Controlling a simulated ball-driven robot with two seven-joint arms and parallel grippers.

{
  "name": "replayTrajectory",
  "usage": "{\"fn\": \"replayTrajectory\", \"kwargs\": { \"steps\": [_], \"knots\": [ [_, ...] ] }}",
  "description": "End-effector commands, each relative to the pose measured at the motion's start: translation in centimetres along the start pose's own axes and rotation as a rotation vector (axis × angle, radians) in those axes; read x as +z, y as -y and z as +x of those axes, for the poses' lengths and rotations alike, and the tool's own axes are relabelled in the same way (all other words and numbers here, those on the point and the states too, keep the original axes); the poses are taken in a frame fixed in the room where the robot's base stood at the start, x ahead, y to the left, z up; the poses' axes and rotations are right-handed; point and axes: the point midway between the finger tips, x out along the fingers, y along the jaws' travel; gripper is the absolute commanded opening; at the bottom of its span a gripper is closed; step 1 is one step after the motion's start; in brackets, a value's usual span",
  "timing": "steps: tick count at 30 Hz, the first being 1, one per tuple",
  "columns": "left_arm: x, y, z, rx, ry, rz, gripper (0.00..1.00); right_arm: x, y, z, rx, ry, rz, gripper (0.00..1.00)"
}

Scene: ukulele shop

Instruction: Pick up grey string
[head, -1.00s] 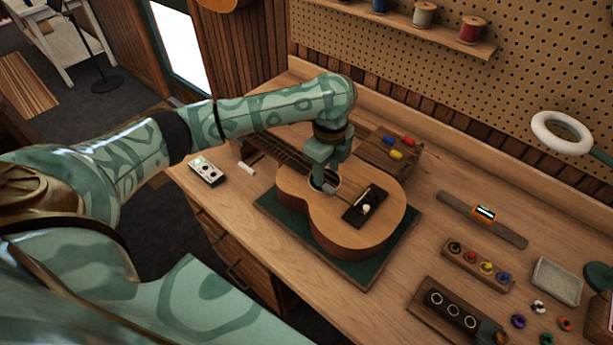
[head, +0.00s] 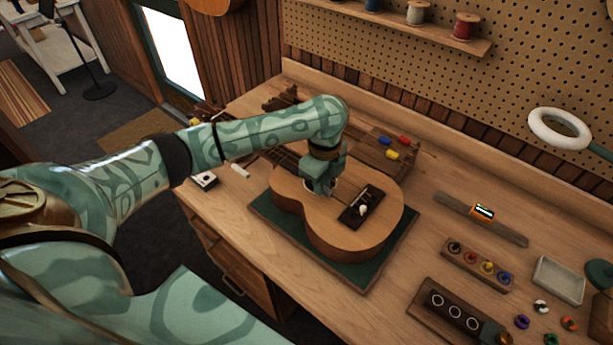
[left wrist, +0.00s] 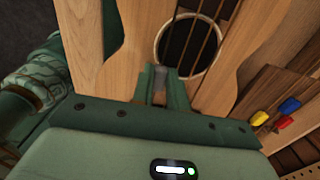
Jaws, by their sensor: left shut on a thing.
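The ukulele (head: 350,225) lies face up on a green mat (head: 365,272) on the bench, its neck toward the back left. My left gripper (head: 325,191) is over its sound hole, close to the top. In the left wrist view, the gripper (left wrist: 158,92) is shut on a small grey piece (left wrist: 160,84), which looks like the grey string, mostly hidden between the fingers. Dark strings cross the sound hole (left wrist: 190,45) just beyond the fingertips. The bridge (head: 361,205) is right of the gripper, with a pale round piece on it. My right gripper is out of view.
A small wooden stand with red, blue and yellow pieces (head: 392,154) is behind the ukulele. A wooden strip with a lit tuner (head: 483,212), a peg block (head: 478,265) and a grey tray (head: 559,279) lie to the right. A small white-topped device (head: 204,180) is left.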

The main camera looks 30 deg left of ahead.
Motion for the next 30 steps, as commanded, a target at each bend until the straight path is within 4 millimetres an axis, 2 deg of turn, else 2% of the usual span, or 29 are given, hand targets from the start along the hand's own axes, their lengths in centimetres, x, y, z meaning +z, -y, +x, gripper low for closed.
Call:
{"fn": "replayTrajectory", "kwargs": {
  "steps": [5, 11, 19, 24, 30],
  "knots": [
    [0.1, 0.0, -0.6, -0.001, 0.001, -0.001, 0.00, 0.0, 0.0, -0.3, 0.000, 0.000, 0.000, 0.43],
    [0.1, 0.1, -3.6, -0.002, 0.002, 0.000, 0.00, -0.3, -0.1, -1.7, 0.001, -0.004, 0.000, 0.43],
    [-3.4, -4.3, -10.3, -0.003, 0.001, 0.005, 0.00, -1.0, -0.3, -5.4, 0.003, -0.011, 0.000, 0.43],
    [-6.3, -7.9, -11.8, 0.000, 0.000, 0.005, 0.00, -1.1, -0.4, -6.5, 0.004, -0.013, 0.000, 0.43],
    [-8.2, -10.3, -12.9, 0.001, 0.000, 0.001, 0.00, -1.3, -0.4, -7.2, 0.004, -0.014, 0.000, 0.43]
  ]
}}
